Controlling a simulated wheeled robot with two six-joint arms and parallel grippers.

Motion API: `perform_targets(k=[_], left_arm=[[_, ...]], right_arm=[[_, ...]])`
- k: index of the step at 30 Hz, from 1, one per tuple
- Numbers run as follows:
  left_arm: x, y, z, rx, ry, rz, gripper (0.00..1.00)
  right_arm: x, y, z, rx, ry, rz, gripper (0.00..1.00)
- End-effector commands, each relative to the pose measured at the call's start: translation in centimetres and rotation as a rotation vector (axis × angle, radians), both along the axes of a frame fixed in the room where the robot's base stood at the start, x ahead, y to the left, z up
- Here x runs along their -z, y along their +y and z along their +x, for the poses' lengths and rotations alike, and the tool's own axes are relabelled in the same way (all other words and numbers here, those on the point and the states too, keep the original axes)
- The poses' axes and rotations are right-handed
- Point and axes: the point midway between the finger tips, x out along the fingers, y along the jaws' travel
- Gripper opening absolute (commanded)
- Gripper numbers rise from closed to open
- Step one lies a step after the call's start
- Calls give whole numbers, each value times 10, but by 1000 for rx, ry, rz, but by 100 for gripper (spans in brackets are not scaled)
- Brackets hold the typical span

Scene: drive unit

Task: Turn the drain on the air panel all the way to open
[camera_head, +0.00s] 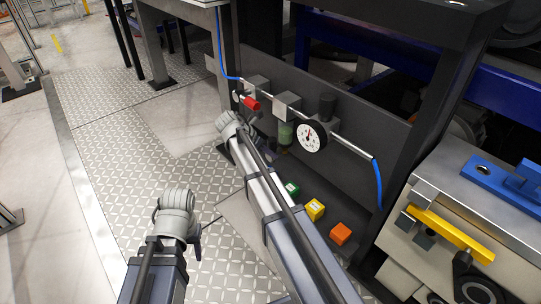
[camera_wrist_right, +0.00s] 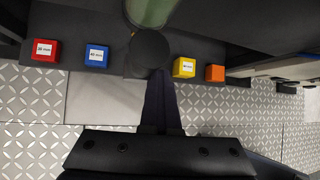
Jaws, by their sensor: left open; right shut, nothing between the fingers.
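The air panel (camera_head: 355,115) stands in the middle of the head view, with a gauge (camera_head: 311,138), a red-handled valve (camera_head: 251,103) and a greenish bowl (camera_head: 286,134). In the right wrist view the bowl (camera_wrist_right: 150,12) is at the top, with a round black drain knob (camera_wrist_right: 150,48) below it. My right gripper (camera_wrist_right: 160,78) is shut and empty. Its fingertips overlap the knob's lower edge; I cannot tell whether they touch.
Below the panel are green (camera_head: 291,188), yellow (camera_head: 315,210) and orange (camera_head: 340,233) blocks; red (camera_wrist_right: 44,50) and blue (camera_wrist_right: 96,55) ones show in the wrist view. Machinery with a yellow bar (camera_head: 450,233) stands at right. Patterned floor (camera_head: 110,150) is clear at left.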

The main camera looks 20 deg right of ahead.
Motion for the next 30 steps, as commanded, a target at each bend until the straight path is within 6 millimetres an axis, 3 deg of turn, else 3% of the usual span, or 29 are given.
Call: perform_targets(k=[30], left_arm=[[-5,0,0,0,0,0,50]], right_arm=[[-5,8,15,-13,-7,-3,0]])
